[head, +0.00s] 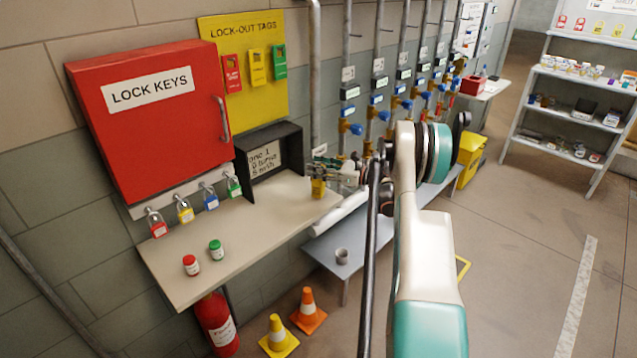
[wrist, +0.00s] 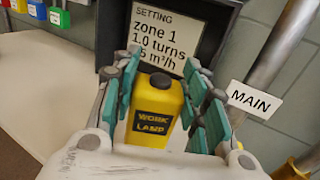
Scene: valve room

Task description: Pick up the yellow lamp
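The yellow lamp (wrist: 155,108) is upright, with a dark round cap on top and a black "WORK LAMP" label facing the wrist camera. In the head view the lamp (head: 318,188) is small, near the right end of the beige shelf (head: 245,233). My gripper (wrist: 163,65) has its teal-padded fingers on either side of the lamp. A narrow gap shows on the right side; on the left the pad looks very close, and I cannot tell if it touches. In the head view my gripper (head: 330,174) is at the lamp, partly hidden by my arm.
A dark-framed setting display (head: 273,152) stands behind the lamp. Pipes with valves (head: 350,128) rise to the right. Red and green jars (head: 190,265) and hanging padlocks (head: 184,210) are to the left. A lower grey bench (head: 345,245) holds a cup. Cones (head: 278,336) stand on the floor.

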